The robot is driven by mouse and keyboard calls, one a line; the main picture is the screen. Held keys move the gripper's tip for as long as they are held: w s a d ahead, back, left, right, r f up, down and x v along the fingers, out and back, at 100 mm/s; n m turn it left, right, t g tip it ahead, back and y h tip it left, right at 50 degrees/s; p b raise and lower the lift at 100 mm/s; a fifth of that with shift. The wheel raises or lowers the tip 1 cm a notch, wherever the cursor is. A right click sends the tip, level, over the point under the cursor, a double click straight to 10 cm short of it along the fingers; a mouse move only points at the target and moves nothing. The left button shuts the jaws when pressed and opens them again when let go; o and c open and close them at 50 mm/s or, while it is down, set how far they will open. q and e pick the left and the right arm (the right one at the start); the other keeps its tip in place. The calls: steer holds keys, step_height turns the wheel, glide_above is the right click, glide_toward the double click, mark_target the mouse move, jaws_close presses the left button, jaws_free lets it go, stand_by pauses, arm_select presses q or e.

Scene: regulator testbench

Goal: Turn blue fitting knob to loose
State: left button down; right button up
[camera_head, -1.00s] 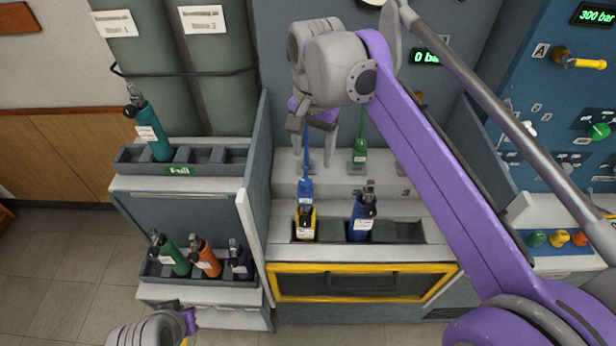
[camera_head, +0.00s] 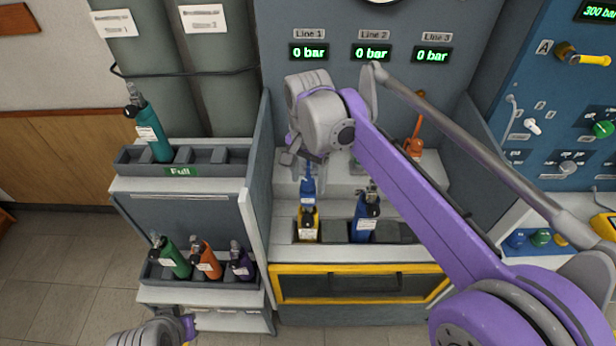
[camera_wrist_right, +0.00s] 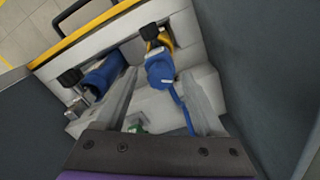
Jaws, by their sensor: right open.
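The blue fitting (camera_head: 307,190) stands at the top of a yellow bottle (camera_head: 308,224) in the front rack. In the right wrist view, the blue fitting (camera_wrist_right: 160,70) has a thin blue hose, with the yellow bottle (camera_wrist_right: 157,36) beyond it. My right gripper (camera_head: 309,174) is just above the fitting, its fingers partly hidden in the head view. In the right wrist view my right gripper (camera_wrist_right: 158,78) is open, fingers spread to either side of the fitting, no contact clear. My left gripper (camera_head: 187,327) is low at the left; its fingers cannot be made out.
A blue bottle (camera_head: 363,218) stands right of the yellow one. A grey side wall (camera_head: 257,185) bounds the bench on the left. An orange fitting (camera_head: 414,146) is behind my right arm. Three bottles stand in the lower left rack (camera_head: 215,281).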

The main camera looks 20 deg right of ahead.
jaws_close()
stand_by(0.3)
steer(key=shift+n, duration=0.3)
steer(key=n+p, duration=0.1)
steer(key=n, duration=1)
steer(key=shift+n+p, duration=0.3)
steer(key=n, duration=1.1)
steer(key=shift+n+p, duration=0.3)
